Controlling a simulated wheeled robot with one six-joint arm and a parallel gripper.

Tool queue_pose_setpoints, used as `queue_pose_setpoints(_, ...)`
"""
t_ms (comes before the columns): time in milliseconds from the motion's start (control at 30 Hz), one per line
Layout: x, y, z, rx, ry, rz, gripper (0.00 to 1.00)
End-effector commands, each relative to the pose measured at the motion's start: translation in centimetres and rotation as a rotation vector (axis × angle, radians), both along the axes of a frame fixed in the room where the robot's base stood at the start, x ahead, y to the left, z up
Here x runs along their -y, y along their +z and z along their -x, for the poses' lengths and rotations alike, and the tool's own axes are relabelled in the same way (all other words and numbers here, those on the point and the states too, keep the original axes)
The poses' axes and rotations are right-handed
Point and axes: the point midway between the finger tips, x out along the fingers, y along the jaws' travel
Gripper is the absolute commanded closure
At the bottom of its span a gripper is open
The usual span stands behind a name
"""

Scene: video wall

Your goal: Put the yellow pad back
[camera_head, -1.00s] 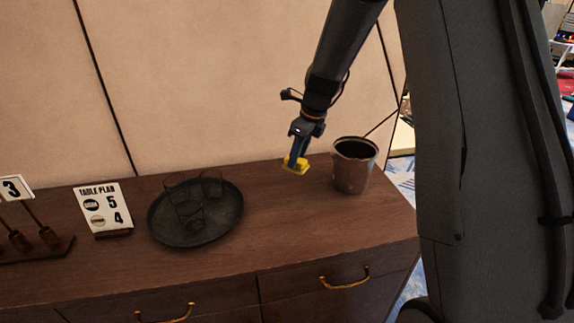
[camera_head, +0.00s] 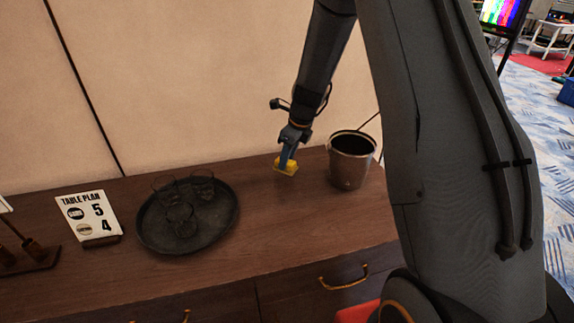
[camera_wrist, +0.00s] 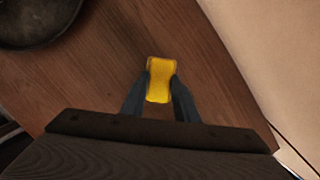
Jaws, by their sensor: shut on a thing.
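The yellow pad (camera_head: 286,167) is a small yellow block at the back of the brown wooden sideboard, left of a metal bucket. My gripper (camera_head: 287,161) is shut on it from above. In the wrist view the yellow pad (camera_wrist: 160,80) lies between the two dark fingers of my gripper (camera_wrist: 160,84), over the wood top. The pad is at or just above the surface; I cannot tell whether it touches.
A metal bucket (camera_head: 349,172) stands close on the right. A dark round tray (camera_head: 215,238) with several glasses is on the left, beside a "TABLE PLAN" sign (camera_head: 88,216). The sideboard top (camera_head: 290,225) in front is clear. A panelled wall (camera_head: 200,80) stands behind.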

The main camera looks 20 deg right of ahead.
Motion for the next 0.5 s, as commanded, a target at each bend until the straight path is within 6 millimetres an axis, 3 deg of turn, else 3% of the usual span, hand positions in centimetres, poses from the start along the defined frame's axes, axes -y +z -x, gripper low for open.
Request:
queue_pose_setpoints(200, -0.1, -2.7, 0.1, -0.003, 0.002, 0.000, 0.94)
queue_pose_setpoints(500, -0.2, -3.1, 0.1, -0.001, 0.003, 0.000, 0.94)
